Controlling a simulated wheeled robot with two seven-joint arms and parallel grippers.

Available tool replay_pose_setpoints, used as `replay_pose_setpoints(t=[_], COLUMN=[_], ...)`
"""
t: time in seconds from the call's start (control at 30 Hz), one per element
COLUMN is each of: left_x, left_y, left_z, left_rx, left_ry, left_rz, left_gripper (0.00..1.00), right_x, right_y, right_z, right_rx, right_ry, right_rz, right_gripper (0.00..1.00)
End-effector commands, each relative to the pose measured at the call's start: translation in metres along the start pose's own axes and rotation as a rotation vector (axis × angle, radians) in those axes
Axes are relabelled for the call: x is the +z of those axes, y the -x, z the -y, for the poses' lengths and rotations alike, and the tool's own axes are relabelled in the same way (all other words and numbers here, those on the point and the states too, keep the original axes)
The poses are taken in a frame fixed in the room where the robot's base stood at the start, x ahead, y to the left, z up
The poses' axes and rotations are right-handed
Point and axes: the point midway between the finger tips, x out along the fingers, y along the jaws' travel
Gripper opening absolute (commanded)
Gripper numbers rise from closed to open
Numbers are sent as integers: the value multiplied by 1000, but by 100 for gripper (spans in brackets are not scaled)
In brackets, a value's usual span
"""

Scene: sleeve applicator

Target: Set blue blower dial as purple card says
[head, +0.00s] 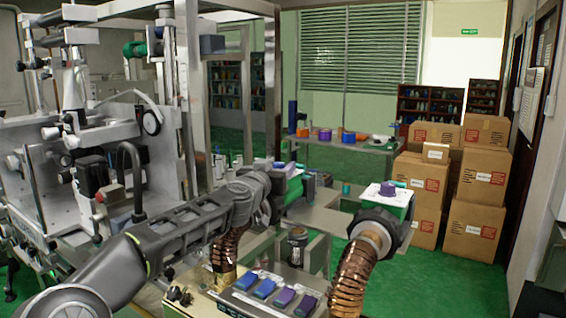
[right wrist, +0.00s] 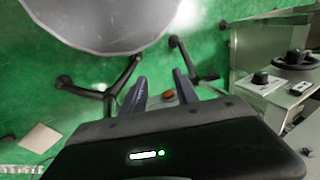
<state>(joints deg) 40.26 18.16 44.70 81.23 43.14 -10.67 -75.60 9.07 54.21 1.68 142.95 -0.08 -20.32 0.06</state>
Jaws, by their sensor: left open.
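My left gripper (head: 290,172) is in the middle of the head view, above the bench, open beside a green part; I see nothing held in it. Below it is a sloped control panel (head: 238,301) with blue pieces (head: 265,288) and purple pieces (head: 284,297) in a row. I cannot tell which piece is the blower dial. A purple piece (head: 388,189) sits on a white and green box (head: 401,206); no lettering is readable. My right gripper (right wrist: 160,92) shows only in the right wrist view, its two fingers apart and empty over the green floor.
Two copper ribbed hoses (head: 349,283) stand by the panel. A metal frame and machine (head: 150,165) fill the left. Cardboard boxes (head: 482,180) are stacked at right. The right wrist view shows a round grey top (right wrist: 110,22) and a dark knob (right wrist: 261,78). Floor is free at lower right.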

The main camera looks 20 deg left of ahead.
Motion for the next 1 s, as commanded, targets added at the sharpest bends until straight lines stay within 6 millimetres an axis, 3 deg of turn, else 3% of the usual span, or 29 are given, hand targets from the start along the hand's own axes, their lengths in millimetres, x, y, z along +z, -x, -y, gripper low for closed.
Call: replay_pose_setpoints(t=[0.37,1.0], left_x=[0,-1], left_y=[0,0], left_z=[0,0], left_rx=[-2,-2], left_ry=[0,0], left_rz=[-1,-1], left_gripper=[52,0], right_x=[0,0], right_y=[0,0], right_z=[0,0], right_rx=[0,0], right_ry=[0,0], right_rz=[1,1], right_gripper=[36,36])
